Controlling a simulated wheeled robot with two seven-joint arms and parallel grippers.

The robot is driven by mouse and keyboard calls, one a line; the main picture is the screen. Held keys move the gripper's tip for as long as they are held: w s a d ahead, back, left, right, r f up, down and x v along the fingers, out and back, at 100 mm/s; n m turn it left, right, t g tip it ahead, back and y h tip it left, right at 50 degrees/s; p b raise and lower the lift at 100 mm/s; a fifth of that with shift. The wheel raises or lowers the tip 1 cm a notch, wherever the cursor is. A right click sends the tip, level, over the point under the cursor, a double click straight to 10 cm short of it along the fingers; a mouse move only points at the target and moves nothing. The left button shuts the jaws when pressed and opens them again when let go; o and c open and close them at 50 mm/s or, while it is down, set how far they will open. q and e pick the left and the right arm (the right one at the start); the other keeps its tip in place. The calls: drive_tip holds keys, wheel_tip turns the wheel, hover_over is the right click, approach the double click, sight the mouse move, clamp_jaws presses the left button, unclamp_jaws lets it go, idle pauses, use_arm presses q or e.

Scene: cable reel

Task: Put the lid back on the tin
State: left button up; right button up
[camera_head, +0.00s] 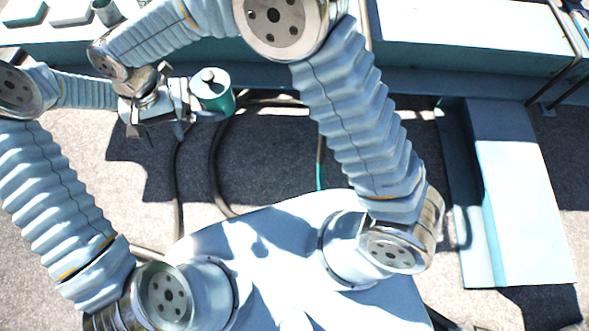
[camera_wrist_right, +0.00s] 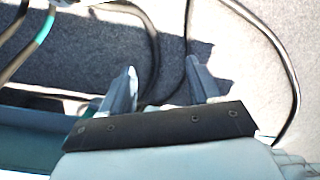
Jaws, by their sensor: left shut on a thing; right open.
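A teal tin (camera_head: 220,101) is held upright in my left gripper (camera_head: 207,113) in the head view, in front of the bench. A pale round lid (camera_head: 209,83) with a grey knob sits on top of the tin; I cannot tell whether it is fully seated. My right gripper (camera_head: 138,131) is just left of the left one, below the wrist, and looks empty. In the right wrist view my right gripper (camera_wrist_right: 160,74) is open, its fingers apart with only ground between them. The tin is not clearly seen in that view.
A pale blue bench (camera_head: 450,40) runs along the back, with a small cylinder (camera_head: 106,12) and flat pale pieces (camera_head: 72,11) at its left. Dark hoses (camera_head: 214,170) lie on the ground. A pale blue block (camera_head: 515,210) stands at right. My arms pass close together.

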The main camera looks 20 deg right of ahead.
drive_tip(key=s+d+f+y, duration=0.1)
drive_tip(key=d+f, duration=0.4)
drive_tip(key=f, duration=0.3)
drive_tip(key=s+d+f+y, duration=0.1)
drive_tip(key=d+f, duration=0.3)
drive_tip(key=f, duration=0.4)
drive_tip(key=s+d+f+t, duration=0.1)
drive_tip(key=s+d+f, duration=0.1)
drive_tip(key=d, duration=0.4)
drive_tip(key=s+d+f+m, duration=0.1)
drive_tip(key=s+d+f, duration=0.1)
drive_tip(key=d+f, duration=0.2)
drive_tip(key=s+d+f+m+t+y, duration=0.1)
drive_tip(key=s+d+f, duration=0.1)
drive_tip(key=d, duration=0.6)
drive_tip(key=shift+s+d+f+t, duration=0.15)
drive_tip(key=shift+s+f+t, duration=0.15)
drive_tip(key=shift+f, duration=0.2)
use_arm(q)
drive_tip(key=shift+r, duration=0.1)
use_arm(e)
drive_tip(key=shift+w, duration=0.1)
